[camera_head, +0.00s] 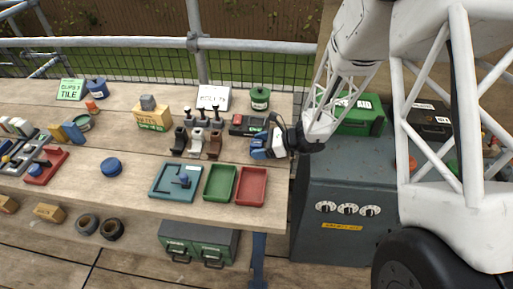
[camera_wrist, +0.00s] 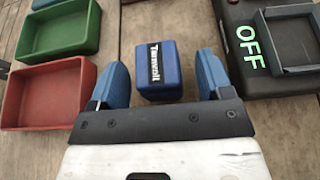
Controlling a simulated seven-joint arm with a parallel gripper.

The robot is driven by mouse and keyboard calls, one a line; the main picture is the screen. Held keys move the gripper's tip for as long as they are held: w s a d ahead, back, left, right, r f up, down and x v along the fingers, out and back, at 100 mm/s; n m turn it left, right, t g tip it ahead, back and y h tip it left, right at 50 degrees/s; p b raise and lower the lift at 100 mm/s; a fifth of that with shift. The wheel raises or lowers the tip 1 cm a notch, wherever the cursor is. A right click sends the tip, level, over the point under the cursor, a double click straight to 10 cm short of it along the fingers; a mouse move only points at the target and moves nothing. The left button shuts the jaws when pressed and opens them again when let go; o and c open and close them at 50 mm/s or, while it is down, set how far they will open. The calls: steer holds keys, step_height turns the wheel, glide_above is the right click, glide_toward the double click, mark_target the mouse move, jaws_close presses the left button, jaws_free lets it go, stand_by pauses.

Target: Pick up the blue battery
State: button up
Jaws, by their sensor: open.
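The blue battery (camera_wrist: 158,70), a small dark-blue block with a white printed label, lies on the wooden bench in the wrist view. My gripper (camera_wrist: 163,60) is open, with one blue finger on each side of the battery. A narrow strip of wood shows between the battery and each finger. In the head view my gripper (camera_head: 258,148) is low over the bench's right part. There its blue fingers and the battery blend, so I cannot tell them apart.
A green tray (camera_head: 219,183) and a red tray (camera_head: 251,186) lie at the bench's front edge. A black device marked OFF (camera_wrist: 270,82) sits close on the wrist view's right. A grey cabinet (camera_head: 345,187) stands right of the bench.

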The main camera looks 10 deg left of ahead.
mark_target(257, 142)
steer(key=shift+a+f, duration=0.25)
steer(key=shift+a, duration=0.3)
steer(key=c, duration=1.1)
steer(key=shift+r, duration=0.2)
steer(key=shift+r, duration=4.85)
